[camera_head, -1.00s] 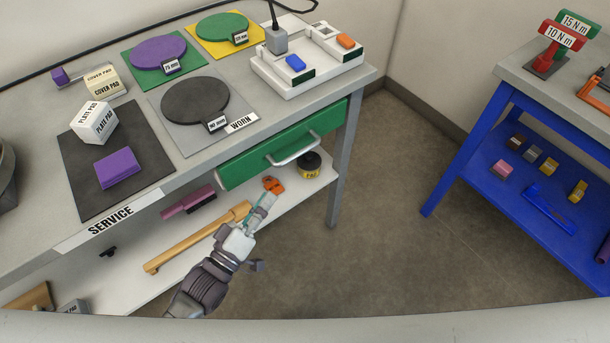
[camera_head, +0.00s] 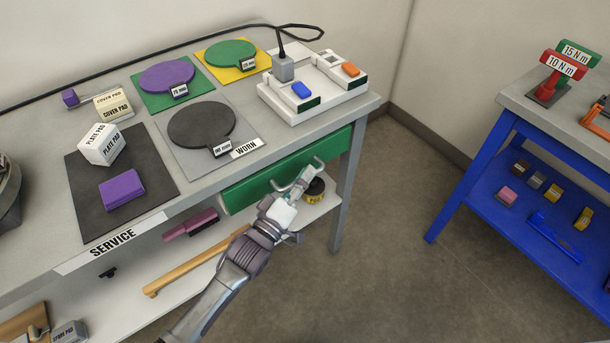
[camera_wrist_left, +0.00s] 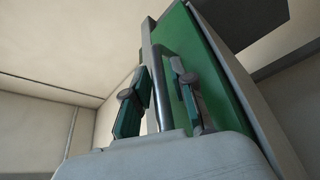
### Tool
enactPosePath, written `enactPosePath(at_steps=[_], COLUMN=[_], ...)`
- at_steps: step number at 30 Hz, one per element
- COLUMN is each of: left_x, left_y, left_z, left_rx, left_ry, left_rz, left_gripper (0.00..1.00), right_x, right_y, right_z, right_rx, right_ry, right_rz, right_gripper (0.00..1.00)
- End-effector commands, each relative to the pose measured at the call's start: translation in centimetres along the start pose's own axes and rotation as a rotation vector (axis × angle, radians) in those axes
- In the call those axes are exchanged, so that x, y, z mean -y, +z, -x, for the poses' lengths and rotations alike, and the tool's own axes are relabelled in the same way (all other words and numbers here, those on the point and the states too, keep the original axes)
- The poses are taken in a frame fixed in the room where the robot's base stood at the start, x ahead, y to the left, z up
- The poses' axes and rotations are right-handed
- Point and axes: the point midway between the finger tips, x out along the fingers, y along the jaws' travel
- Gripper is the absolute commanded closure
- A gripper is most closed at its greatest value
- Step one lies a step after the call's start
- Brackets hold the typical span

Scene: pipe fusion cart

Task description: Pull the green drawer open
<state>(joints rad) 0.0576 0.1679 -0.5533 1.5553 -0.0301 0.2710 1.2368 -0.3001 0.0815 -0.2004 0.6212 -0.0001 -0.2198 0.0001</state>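The green drawer (camera_head: 247,190) sits under the right part of the grey workbench top and appears shut. Its silver bar handle (camera_head: 319,163) runs along the front; it also shows in the left wrist view (camera_wrist_left: 156,60). My left gripper (camera_head: 296,186) is at the handle and hides its middle in the head view. In the left wrist view my left gripper (camera_wrist_left: 160,80) has one green-padded finger on each side of the handle bar. A gap shows between bar and fingers, so it is open around the handle. My right gripper is not in view.
A black-and-yellow tin (camera_head: 315,189) stands on the lower shelf close behind the gripper. A bench leg (camera_head: 346,195) is to the right. A blue cart (camera_head: 475,170) stands farther right, with clear floor (camera_head: 390,250) between.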

Motion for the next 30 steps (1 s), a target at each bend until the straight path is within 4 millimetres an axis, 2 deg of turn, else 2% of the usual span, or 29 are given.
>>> enactPosePath(at_steps=[9,14,25,30], left_x=[0.0,0.0,0.0,-0.8], left_y=[0.0,0.0,0.1,1.1], left_z=[-0.3,-0.2,-0.2,0.2], left_rx=[0.000,0.000,0.000,0.001], left_ry=[-0.001,-0.001,-0.001,-0.002], left_rz=[-0.001,-0.001,0.000,0.003], left_gripper=[0.75,1.00,1.00,1.00], right_x=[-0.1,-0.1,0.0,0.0], right_y=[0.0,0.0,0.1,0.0], right_z=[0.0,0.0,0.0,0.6], right_rx=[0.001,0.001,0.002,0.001], right_ry=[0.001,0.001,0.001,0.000], right_rz=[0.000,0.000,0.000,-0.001], right_gripper=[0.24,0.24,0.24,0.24])
